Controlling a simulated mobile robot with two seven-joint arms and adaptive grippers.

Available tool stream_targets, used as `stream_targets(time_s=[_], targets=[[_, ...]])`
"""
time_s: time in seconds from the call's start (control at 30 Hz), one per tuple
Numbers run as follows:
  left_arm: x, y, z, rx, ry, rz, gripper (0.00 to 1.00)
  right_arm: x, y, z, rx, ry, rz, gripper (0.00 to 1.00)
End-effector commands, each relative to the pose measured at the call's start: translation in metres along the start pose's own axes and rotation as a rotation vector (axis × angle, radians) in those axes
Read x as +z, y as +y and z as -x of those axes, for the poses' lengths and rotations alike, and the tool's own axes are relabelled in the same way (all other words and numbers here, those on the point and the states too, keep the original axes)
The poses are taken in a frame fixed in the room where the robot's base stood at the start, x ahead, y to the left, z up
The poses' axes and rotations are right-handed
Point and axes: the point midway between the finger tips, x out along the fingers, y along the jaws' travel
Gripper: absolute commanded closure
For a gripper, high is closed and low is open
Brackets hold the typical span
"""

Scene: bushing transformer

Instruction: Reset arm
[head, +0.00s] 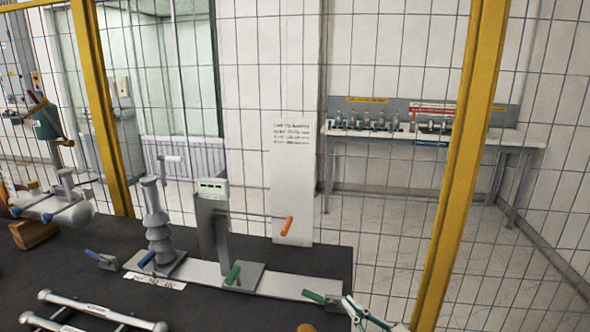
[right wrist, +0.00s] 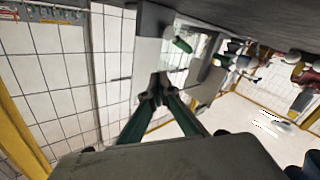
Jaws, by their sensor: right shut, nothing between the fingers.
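My right gripper (head: 352,304) is at the bottom of the head view, just right of the base plate's right end. In the right wrist view its two green fingers (right wrist: 160,88) meet at the tips, shut and empty. A grey ribbed bushing (head: 158,228) stands upright on the long pale base plate (head: 190,271). Beside it stands a grey post (head: 213,228) with a small display box and a rod ending in an orange handle (head: 287,226). Green clamp handles (head: 232,274) sit along the plate. My left gripper is not in view.
The dark table (head: 60,262) carries a grey cylinder (head: 62,207) on a wooden block at the left and a metal bar frame (head: 95,312) in front. A wire fence with yellow posts (head: 460,160) stands behind. A bench (head: 430,140) with small devices is beyond it.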

Motion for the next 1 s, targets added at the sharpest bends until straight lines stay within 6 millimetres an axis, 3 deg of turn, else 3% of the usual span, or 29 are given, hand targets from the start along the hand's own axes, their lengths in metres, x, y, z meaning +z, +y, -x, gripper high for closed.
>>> stream_targets(time_s=[0.17, 0.43, 0.6, 1.0], targets=[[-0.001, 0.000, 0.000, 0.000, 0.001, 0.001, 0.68, 0.041, 0.012, 0.056, 0.150, -0.264, 0.056, 1.00], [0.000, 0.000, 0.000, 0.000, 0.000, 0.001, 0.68, 0.104, 0.030, 0.179, 0.234, -0.723, 0.161, 1.00], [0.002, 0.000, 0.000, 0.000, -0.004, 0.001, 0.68, 0.123, 0.033, 0.237, 0.223, -0.909, 0.205, 1.00], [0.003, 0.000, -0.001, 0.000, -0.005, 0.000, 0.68, 0.139, 0.033, 0.339, 0.163, -1.203, 0.270, 1.00]])
